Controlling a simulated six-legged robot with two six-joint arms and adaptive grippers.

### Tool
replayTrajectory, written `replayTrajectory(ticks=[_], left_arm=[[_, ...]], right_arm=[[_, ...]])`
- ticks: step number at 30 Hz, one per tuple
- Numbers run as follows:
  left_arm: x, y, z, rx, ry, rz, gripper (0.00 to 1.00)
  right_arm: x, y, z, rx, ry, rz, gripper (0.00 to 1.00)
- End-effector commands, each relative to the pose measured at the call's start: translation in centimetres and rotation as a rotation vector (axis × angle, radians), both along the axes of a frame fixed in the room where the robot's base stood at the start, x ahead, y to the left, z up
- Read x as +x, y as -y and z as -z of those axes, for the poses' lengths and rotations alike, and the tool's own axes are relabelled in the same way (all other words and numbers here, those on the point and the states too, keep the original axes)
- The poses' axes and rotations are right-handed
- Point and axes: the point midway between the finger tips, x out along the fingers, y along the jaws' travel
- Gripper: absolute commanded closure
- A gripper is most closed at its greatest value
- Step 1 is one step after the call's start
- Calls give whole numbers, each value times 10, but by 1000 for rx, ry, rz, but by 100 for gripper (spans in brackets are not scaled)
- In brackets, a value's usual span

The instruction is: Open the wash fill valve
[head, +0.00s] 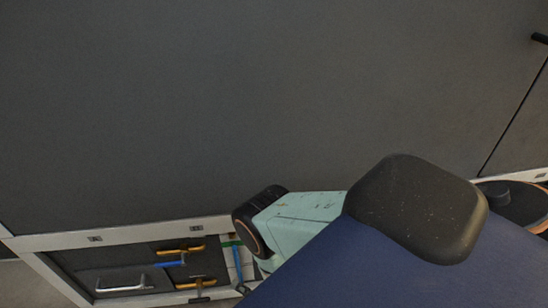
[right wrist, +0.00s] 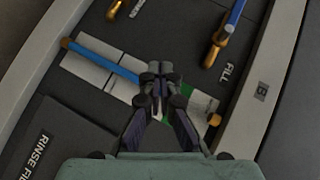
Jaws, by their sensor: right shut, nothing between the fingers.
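In the right wrist view, my right gripper (right wrist: 160,68) is shut and empty, its fingertips together. It is over a blue valve handle (right wrist: 100,60) that runs slantwise across white and green plates; the middle of the handle is hidden behind the fingers. An orange-brass end (right wrist: 214,119) shows to the right of the fingers. I cannot tell whether the fingertips touch the handle. A label reading FILL (right wrist: 229,73) is at the upper right; I see no word WASH. In the head view this blue handle seems to show beside my arm (head: 238,265). My left gripper is not in view.
Another blue handle with a brass end (right wrist: 215,52) is at the upper right, and a RINSE FILL label (right wrist: 30,150) at the lower left. In the head view, a recessed bay (head: 75,262) holds other levers and a silver handle (head: 120,285), below a large dark panel (head: 220,110).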

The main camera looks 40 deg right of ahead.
Motion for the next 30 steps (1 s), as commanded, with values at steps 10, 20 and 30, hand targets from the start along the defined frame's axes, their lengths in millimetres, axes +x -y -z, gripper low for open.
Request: replayTrajectory(ticks=[10,20,30], left_arm=[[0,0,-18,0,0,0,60],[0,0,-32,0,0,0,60],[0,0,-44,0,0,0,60]], right_arm=[[-11,7,-20,-285,-253,-101,100],[-45,12,-50,-506,-489,-266,100],[-89,16,-86,-651,-679,-451,100]])
